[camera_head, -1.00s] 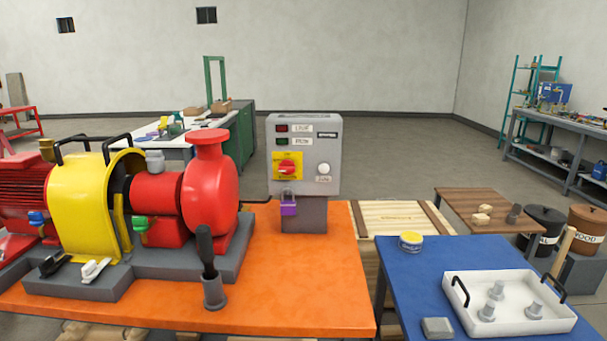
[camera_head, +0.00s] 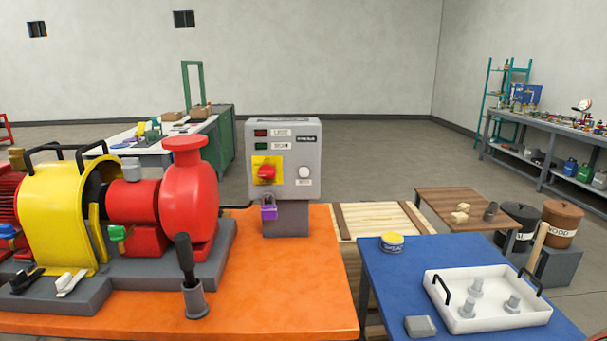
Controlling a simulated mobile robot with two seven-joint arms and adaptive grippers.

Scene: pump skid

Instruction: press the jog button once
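The grey control box (camera_head: 283,160) stands on a grey post at the back of the orange table (camera_head: 275,285). Its face has a red and a green indicator with labels. A round white button (camera_head: 304,172) is at the right of the face, and I take it for the jog button; the label near it is too small to read. A red rotary switch (camera_head: 266,173) on a yellow plate is at the left, with a purple padlock (camera_head: 268,208) hanging below it. Neither of my grippers is in view.
The red pump (camera_head: 188,195) with a yellow guard (camera_head: 60,215) fills the table's left. A black-handled lever (camera_head: 190,275) stands in front. Orange tabletop before the box is clear.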

